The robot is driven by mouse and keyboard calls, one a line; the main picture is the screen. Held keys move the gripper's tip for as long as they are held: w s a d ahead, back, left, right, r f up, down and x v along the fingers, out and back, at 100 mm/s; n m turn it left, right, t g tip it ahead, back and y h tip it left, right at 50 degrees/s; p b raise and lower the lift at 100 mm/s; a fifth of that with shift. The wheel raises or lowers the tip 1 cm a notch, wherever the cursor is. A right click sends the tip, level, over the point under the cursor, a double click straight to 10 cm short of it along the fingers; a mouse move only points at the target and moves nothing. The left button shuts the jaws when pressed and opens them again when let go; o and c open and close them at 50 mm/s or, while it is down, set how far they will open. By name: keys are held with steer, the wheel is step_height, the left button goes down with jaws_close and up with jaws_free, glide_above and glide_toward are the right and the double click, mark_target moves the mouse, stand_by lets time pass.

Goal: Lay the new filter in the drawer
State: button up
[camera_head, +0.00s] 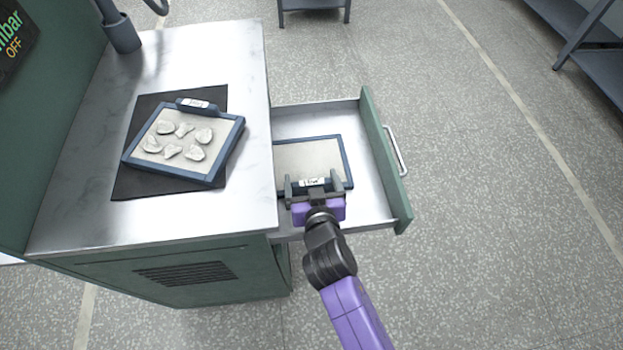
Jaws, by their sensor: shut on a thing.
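The open drawer (372,199) sticks out from the right side of the green cabinet. A clean filter (309,156) with a blue frame and plain beige mesh is inside the drawer's outline, partly hidden by the worktop edge at its left. My purple gripper (315,186) is at the filter's near edge, shut on its tab, which carries a white label. I cannot tell whether the filter touches the drawer floor. A second filter (213,176), blue-framed with several pale lumps on its mesh, lies tilted on a black mat on the worktop.
The steel worktop (235,60) stands left of the drawer, its edge overhanging the drawer's inner end. The black mat (135,185) lies on it. The drawer's green front with a handle (395,150) bounds the right. Open speckled floor lies beyond, with grey shelving (570,40) at top right.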

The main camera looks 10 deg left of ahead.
steer(key=o, duration=1.3)
steer(key=shift+f, duration=0.1)
steer(key=shift+r, duration=0.2)
steer(key=v, duration=1.2)
